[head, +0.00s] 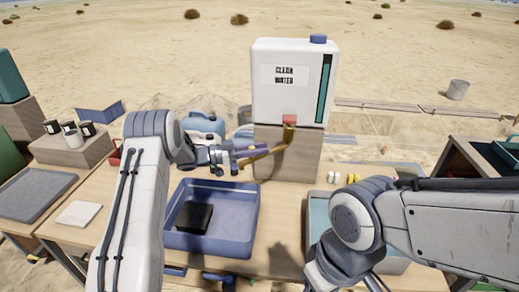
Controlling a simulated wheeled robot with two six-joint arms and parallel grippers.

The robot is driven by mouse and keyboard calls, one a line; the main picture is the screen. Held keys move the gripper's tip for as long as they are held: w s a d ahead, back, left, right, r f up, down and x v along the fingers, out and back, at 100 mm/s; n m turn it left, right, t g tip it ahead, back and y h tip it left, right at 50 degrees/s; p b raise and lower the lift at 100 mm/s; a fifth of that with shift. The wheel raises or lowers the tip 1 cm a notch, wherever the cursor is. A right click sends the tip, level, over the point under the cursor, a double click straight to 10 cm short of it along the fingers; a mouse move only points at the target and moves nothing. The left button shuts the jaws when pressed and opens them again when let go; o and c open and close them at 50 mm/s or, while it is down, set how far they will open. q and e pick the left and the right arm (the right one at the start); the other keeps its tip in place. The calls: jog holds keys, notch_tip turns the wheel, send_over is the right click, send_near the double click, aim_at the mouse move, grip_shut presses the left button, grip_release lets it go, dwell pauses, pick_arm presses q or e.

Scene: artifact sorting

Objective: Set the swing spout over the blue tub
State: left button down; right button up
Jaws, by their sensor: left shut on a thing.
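The brass swing spout (268,154) comes out from under the white water tank (290,85) and points left toward the viewer. My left gripper (236,156) is shut on the spout near its free end, and its fingers partly hide that end. In the picture the spout's end lies just above the far right rim of the blue tub (253,215). The tub stands on the wooden table, with a black block (194,217) lying inside it. My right gripper (374,284) is low at the bottom edge, partly cut off, and its jaws are unclear.
A second tub (318,215) with a pale teal inside stands at the right, partly hidden by my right arm. Small white and yellow items (345,177) lie behind it. A blue jug (204,124) stands left of the tank. Bare tabletop (280,215) lies between the tubs.

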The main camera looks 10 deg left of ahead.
pick_arm(q)
jog(key=shift+s+a+f, duration=0.1)
jog(key=shift+a+f, duration=0.05)
dwell(0.6)
jog(key=c, duration=1.1)
grip_release()
jog(key=o, duration=0.4)
jog(key=shift+a, duration=0.15)
jog(key=shift+d, duration=0.2)
jog(key=shift+a, duration=0.15)
jog(key=shift+b+v, duration=1.05)
jog(key=shift+v, duration=4.05)
